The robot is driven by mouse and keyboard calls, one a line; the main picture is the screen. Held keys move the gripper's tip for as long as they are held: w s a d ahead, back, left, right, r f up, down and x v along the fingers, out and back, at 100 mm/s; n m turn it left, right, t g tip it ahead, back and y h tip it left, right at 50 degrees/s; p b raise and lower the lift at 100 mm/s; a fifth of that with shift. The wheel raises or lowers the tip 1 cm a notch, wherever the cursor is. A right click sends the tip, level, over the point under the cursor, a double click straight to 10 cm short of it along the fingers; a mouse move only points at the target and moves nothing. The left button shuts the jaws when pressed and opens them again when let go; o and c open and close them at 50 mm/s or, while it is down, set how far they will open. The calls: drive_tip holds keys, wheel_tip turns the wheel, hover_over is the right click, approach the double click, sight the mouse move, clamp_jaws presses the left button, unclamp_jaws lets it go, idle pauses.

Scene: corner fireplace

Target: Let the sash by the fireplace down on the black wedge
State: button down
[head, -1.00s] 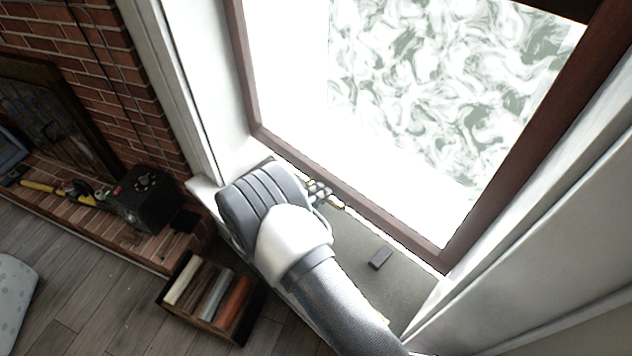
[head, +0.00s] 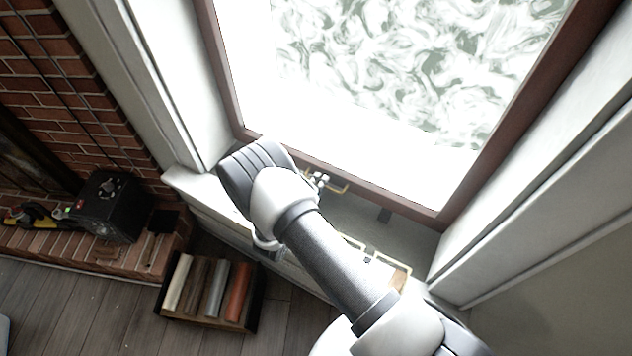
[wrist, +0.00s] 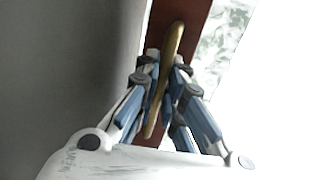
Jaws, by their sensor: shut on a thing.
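The sash (head: 410,205) is a dark reddish-brown frame around a bright pane. A brass handle (head: 340,190) sits on its bottom rail. My gripper (head: 322,182) is at this rail, shut on the brass handle; the wrist view shows the handle (wrist: 173,42) between the blue-grey fingers (wrist: 166,78), with the red-brown rail behind. The black wedge (head: 384,214) lies on the grey sill, right of my gripper. Its upper part looks hidden by the rail; whether they touch I cannot tell.
A brick fireplace with a black box (head: 108,205) on its hearth is at the left. A wooden crate (head: 210,290) with coloured rolls stands on the floor below the sill. A pale-yellow-edged object (head: 375,250) shows beside my arm. White window jambs flank the sash.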

drive_tip(key=c, duration=1.7)
unclamp_jaws()
drive_tip(key=shift+f, duration=0.15)
drive_tip(key=v, duration=1.2)
